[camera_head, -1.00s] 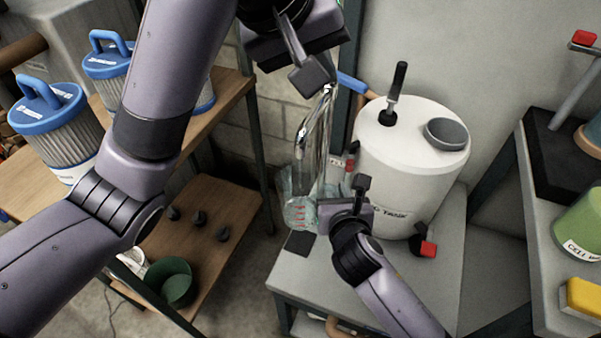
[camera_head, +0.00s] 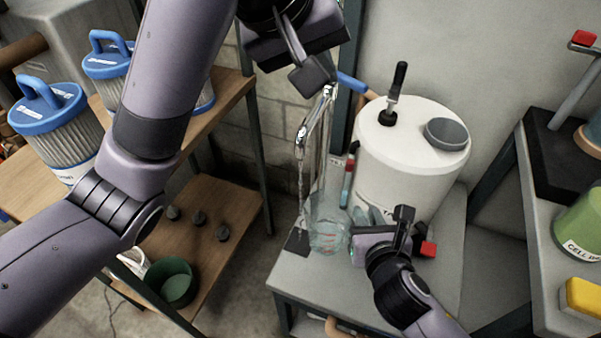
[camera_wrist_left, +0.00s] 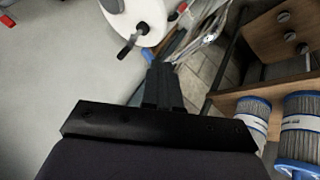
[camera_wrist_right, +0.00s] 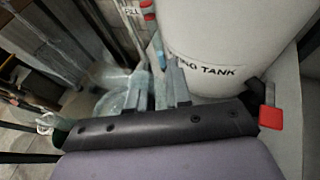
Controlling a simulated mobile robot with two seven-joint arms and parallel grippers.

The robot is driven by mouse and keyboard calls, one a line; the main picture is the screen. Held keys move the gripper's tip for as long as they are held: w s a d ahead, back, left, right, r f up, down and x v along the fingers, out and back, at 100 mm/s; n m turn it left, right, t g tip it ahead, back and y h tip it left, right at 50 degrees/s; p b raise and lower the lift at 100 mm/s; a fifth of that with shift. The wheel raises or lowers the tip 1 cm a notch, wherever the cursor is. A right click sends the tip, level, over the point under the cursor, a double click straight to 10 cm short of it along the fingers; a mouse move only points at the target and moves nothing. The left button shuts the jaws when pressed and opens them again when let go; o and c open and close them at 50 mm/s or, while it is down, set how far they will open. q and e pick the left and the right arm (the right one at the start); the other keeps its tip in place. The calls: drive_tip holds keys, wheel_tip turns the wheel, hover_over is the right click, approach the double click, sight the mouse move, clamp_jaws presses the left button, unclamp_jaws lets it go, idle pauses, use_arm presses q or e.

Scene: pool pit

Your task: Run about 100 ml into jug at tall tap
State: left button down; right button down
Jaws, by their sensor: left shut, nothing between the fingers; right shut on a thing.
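The clear jug (camera_head: 328,234) with red marks stands upright low over the grey bench by the tank. My right gripper (camera_head: 358,236) is shut on its right side; the right wrist view also shows the jug (camera_wrist_right: 118,98). Its water level is too unclear to read. The tall chrome tap (camera_head: 305,135) arches above. A thin stream (camera_head: 301,178) hangs from its spout, left of the jug's middle; I cannot tell whether its lower end enters the jug. My left gripper (camera_head: 312,76) is shut and empty just above the tap's top. The left wrist view shows the tap (camera_wrist_left: 196,45).
A white tank (camera_head: 405,165) stands right behind the jug, with a black-handled valve (camera_head: 395,88) and a grey cup (camera_head: 446,134) on top. A dark square mat (camera_head: 298,242) lies on the grey bench (camera_head: 320,280). Shelves with blue-topped filters (camera_head: 50,125) stand left.

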use_arm(q)
drive_tip(key=c, duration=1.2)
unclamp_jaws()
drive_tip(key=shift+f, duration=0.1)
drive_tip(key=shift+o, duration=0.6)
drive_tip(key=shift+w+d+f, duration=0.15)
drive_tip(key=shift+f, duration=0.15)
drive_tip(key=m+t+y, duration=0.5)
drive_tip(key=m+t, duration=0.8)
drive_tip(key=m, duration=0.5)
approach(355, 89)
drive_tip(key=w, duration=1.1)
drive_tip(key=shift+r, duration=0.25)
clamp_jaws()
